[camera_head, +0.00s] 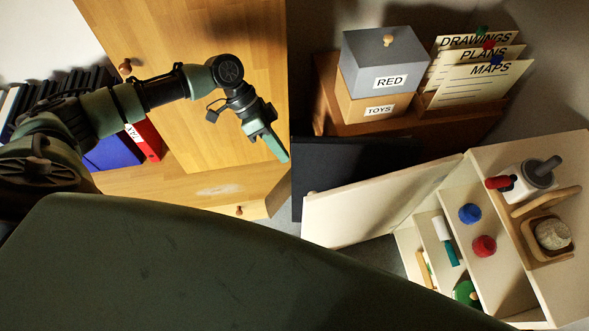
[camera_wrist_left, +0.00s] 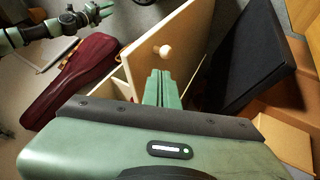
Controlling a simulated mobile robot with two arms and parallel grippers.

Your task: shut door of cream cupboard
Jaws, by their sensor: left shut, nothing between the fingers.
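The cream cupboard (camera_head: 480,190) stands at the lower right of the head view, its shelves in sight. Its door (camera_head: 375,202) is swung wide open, reaching left from the cupboard. In the left wrist view the door (camera_wrist_left: 185,35) rises just beyond my fingers, with a round pale knob (camera_wrist_left: 163,51) above the fingertips. My left gripper (camera_head: 284,157) is shut and empty, up and left of the door in the head view. Its fingers (camera_wrist_left: 158,73) point at the door face; I cannot tell whether they touch. My right gripper (camera_wrist_left: 103,11) shows small in the left wrist view, its jaws unclear.
A wooden cabinet (camera_head: 215,60) stands behind my left arm. A black panel (camera_head: 345,170) is close beside the cream door. Grey and wooden boxes (camera_head: 380,62) stand behind it. A dark red case (camera_wrist_left: 80,80) lies on the floor. Several small items sit in the cupboard.

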